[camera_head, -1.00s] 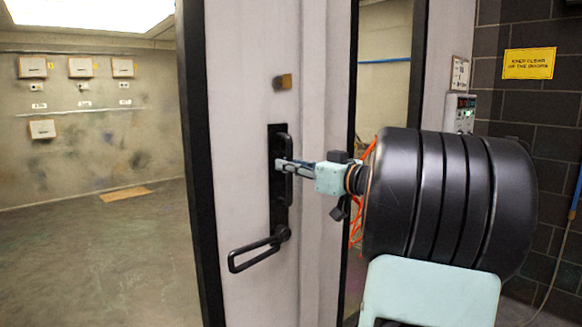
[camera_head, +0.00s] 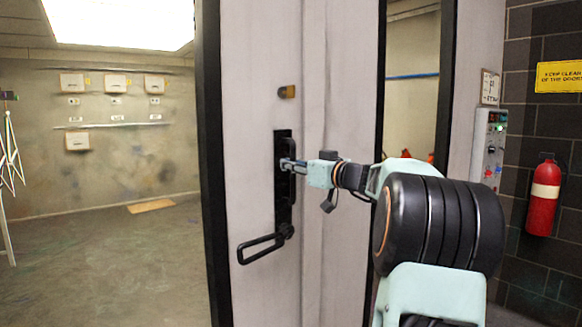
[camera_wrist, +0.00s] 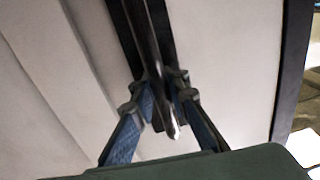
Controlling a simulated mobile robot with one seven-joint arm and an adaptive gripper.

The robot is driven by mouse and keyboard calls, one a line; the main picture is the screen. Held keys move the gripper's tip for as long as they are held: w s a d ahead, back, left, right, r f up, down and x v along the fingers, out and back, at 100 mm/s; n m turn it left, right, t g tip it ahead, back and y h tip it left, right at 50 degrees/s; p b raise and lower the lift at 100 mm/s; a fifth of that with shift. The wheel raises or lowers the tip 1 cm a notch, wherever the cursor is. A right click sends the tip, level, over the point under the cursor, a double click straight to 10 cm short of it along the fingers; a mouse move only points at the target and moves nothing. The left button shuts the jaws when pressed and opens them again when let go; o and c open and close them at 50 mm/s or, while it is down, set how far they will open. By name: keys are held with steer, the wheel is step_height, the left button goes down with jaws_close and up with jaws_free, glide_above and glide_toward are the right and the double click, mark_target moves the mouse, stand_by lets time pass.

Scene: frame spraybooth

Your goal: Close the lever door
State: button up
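The door (camera_head: 260,60) is a pale grey panel with a black left edge, standing open beside the booth. Its black handle plate (camera_head: 283,215) carries an upright pull bar, with a looped black lever (camera_head: 262,247) below, pointing left and slightly down. My gripper (camera_head: 289,164) is at the upper part of the pull bar. In the wrist view, the fingers of my gripper (camera_wrist: 158,90) stand spread on either side of the dark bar (camera_wrist: 153,50). Gaps show beside the bar; contact at the fingertips is hard to see.
The booth interior at left has open floor (camera_head: 130,260) and a white rack (camera_head: 8,160) at its left edge. A control box (camera_head: 490,145), a yellow sign (camera_head: 560,77) and a red fire extinguisher (camera_head: 543,197) are on the right wall.

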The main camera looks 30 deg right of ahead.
steer(key=shift+o, duration=1.2)
steer(key=shift+w+f, duration=0.1)
steer(key=shift+w, duration=0.1)
steer(key=shift+o, duration=0.7)
steer(key=shift+s, duration=0.1)
steer(key=shift+s, duration=0.15)
steer(key=shift+s+d+f, duration=0.1)
steer(key=shift+s, duration=0.2)
steer(key=s+d, duration=0.2)
steer(key=s, duration=0.9)
